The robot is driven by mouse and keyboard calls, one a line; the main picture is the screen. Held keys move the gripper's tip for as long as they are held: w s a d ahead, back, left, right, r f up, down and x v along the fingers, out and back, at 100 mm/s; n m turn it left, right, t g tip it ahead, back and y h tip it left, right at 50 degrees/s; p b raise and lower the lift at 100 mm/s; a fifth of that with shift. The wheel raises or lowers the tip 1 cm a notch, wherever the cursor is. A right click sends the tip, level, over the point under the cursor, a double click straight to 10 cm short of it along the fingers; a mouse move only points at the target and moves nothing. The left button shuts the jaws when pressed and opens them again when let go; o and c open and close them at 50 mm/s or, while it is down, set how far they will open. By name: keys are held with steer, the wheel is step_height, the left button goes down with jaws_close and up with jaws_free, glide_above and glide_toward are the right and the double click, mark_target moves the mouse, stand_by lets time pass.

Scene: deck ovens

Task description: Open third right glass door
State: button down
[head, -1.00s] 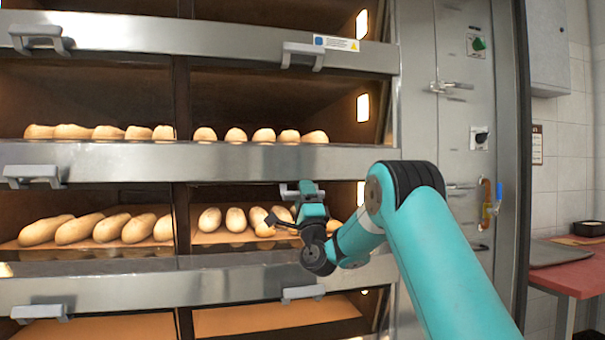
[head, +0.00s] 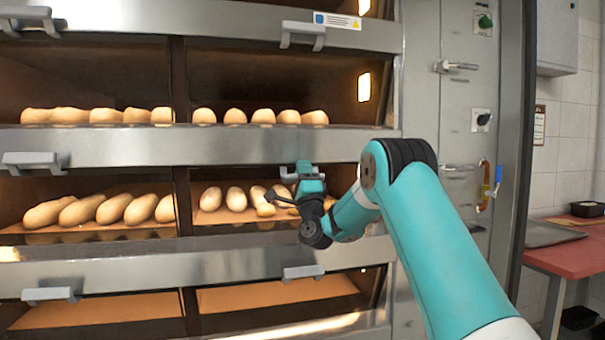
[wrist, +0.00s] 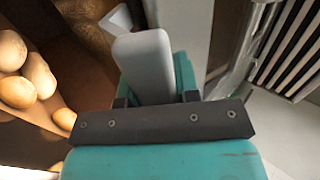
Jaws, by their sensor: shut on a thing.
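The steel oven front has glass doors in a left and a right column, each with a grey bar handle at its top edge. My teal gripper (head: 307,178) is at the handle (head: 288,174) of the right door in the middle visible row and is shut on it. In the wrist view the grey handle (wrist: 145,60) stands between the teal fingers of my gripper (wrist: 150,92). The right glass door (head: 240,212) hangs below that handle, with loaves showing behind it. My gripper hides part of the handle and glass. I see no clear gap at the door's edge.
Another right handle (head: 303,36) is above and one (head: 303,272) below. Loaves (head: 262,117) fill the deck above. At the right are a control panel with a green knob (head: 485,21), a lever (head: 490,187) and a red table (head: 572,258) with a tray.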

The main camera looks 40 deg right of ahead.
steer(key=r+p, duration=0.1)
steer(key=p, duration=0.1)
steer(key=shift+g+p, duration=0.3)
steer(key=p, duration=0.3)
steer(key=shift+s+g+y, duration=0.1)
steer(key=shift+g+y, duration=0.2)
steer(key=shift+f, duration=0.25)
